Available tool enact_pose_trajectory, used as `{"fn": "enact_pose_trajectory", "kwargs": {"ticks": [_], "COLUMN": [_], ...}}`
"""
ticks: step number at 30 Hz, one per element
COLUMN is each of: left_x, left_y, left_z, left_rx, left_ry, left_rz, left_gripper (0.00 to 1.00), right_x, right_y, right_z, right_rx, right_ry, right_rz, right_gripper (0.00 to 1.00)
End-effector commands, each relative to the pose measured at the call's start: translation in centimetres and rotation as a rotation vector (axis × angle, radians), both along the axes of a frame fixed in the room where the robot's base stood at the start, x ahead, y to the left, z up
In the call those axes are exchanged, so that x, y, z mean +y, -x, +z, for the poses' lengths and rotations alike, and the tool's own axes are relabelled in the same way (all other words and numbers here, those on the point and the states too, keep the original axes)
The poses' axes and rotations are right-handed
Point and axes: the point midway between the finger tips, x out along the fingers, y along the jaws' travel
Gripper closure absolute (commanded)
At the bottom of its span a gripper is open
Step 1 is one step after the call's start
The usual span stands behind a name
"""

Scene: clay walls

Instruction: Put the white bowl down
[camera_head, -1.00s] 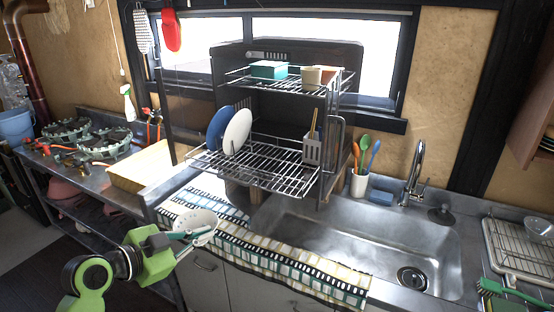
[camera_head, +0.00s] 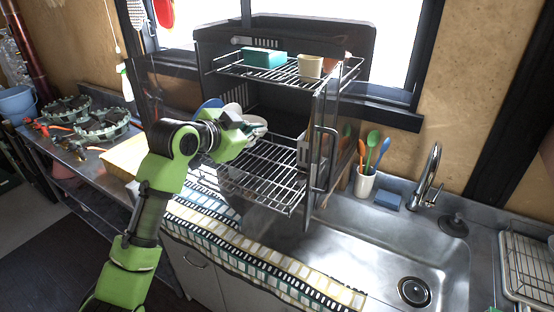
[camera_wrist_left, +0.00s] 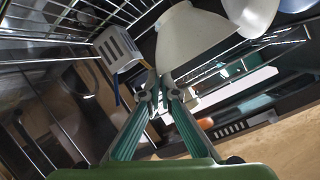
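The white bowl (camera_wrist_left: 190,38) is tilted in the left wrist view, with its rim at my fingertips. My left gripper (camera_wrist_left: 160,85) is shut on that rim. In the head view my left gripper (camera_head: 248,124) is at the left part of the dish rack (camera_head: 270,182), above its lower shelf and below its upper one. The gripper partly hides the bowl and the plates there. A white plate (camera_wrist_left: 250,12) and a blue plate (camera_wrist_left: 292,4) stand beside the bowl in the wrist view. My right gripper is not in view.
A grey slotted holder (camera_wrist_left: 118,48) stands on the rack. The upper shelf bears a teal box (camera_head: 264,58) and a cream cup (camera_head: 309,66). The sink (camera_head: 350,250) and a utensil cup (camera_head: 365,184) are to the right. The lower shelf's front middle is clear.

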Motion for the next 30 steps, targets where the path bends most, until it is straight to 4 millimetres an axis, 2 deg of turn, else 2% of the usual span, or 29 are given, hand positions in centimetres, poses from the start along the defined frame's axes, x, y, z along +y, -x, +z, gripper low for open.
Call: {"fn": "enact_pose_trajectory", "kwargs": {"ticks": [2, 6, 9, 12, 16, 21, 24, 28, 30], "left_x": [0.1, 0.1, 0.1, 0.1, 0.1, 0.1, 0.1, 0.1, 0.1], "left_y": [0.1, 0.1, 0.1, 0.1, 0.1, 0.2, 0.1, 0.1, 0.1], "left_z": [-1.4, -4.0, -5.2, -5.8, -7.2, -9.3, -9.4, -9.5, -9.5], "left_rx": [0.007, 0.007, 0.004, 0.001, 0.005, 0.002, -0.001, 0.0, 0.002], "left_ry": [0.0, 0.001, 0.001, 0.001, 0.002, 0.001, 0.0, 0.0, 0.0], "left_rz": [0.001, 0.001, 0.0, 0.001, 0.001, 0.001, 0.001, 0.0, 0.0], "left_gripper": [1.0, 1.0, 1.0, 1.0, 1.0, 1.0, 1.0, 1.0, 0.83], "right_x": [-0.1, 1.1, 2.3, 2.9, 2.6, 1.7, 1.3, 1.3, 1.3], "right_y": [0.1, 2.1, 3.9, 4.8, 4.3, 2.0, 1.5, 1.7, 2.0], "right_z": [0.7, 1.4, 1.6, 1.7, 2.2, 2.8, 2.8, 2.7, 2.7], "right_rx": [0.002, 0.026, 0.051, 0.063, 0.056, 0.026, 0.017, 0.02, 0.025], "right_ry": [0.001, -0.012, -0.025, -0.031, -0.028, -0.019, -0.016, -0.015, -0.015], "right_rz": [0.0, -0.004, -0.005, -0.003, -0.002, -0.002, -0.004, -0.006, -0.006], "right_gripper": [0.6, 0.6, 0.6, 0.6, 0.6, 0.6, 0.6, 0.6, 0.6]}}
